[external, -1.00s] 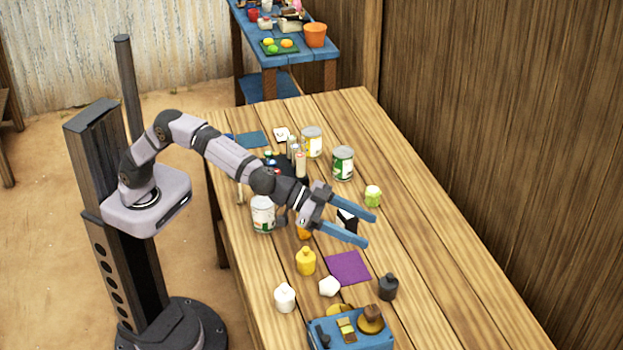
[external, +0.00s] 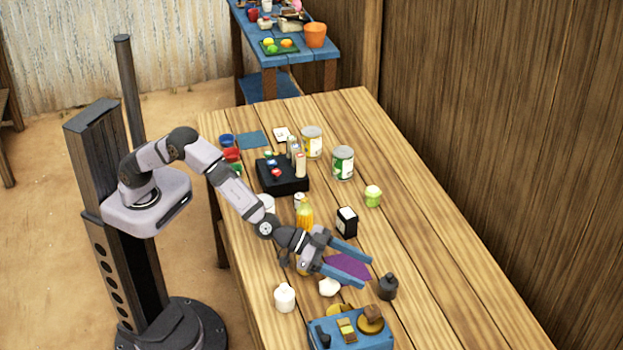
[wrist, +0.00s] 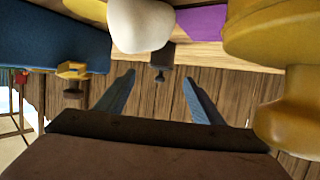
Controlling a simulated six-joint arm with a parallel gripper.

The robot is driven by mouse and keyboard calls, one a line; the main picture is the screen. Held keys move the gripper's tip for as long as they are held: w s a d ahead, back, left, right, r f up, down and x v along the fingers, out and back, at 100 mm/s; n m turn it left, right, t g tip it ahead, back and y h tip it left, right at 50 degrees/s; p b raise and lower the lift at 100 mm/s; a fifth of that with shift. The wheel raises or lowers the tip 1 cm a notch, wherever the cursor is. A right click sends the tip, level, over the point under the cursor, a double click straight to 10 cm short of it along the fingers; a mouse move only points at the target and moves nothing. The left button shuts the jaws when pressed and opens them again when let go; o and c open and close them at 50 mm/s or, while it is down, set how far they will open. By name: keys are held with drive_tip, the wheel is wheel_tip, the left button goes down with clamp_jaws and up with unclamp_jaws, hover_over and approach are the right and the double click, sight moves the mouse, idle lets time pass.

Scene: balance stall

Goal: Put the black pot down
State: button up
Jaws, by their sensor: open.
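The black pot (external: 388,289), a small dark jar with a knob on top, stands upright on the table near the blue box. In the wrist view, which looks upside down, the black pot (wrist: 161,56) shows beyond and between my fingertips, partly behind a white object. My gripper (external: 367,272) is open and empty, low over the purple mat (external: 346,266), with its fingers pointing toward the pot. The fingers also show spread apart in the wrist view (wrist: 159,77). A clear gap separates them from the pot.
A white lump (external: 329,288) and a white pot (external: 285,298) stand near my gripper. A yellow pot (wrist: 285,45) is close by the wrist camera. The blue box (external: 365,340) with brass pans is at the front. Table to the right of the black pot is clear.

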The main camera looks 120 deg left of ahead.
sight(383, 281)
drive_tip(key=shift+f, duration=0.25)
drive_tip(key=shift+x, duration=1.05)
drive_tip(key=shift+w+p, duration=0.15)
drive_tip(key=shift+p, duration=0.15)
drive_tip(key=shift+p+x, duration=1)
drive_tip(key=shift+x, duration=1.45)
drive_tip(key=shift+a, duration=0.2)
drive_tip(key=c, duration=1.3)
drive_tip(key=shift+r, duration=0.1)
drive_tip(key=shift+c, duration=0.8)
wheel_tip(383, 281, up, 10)
drive_tip(key=p, duration=0.5)
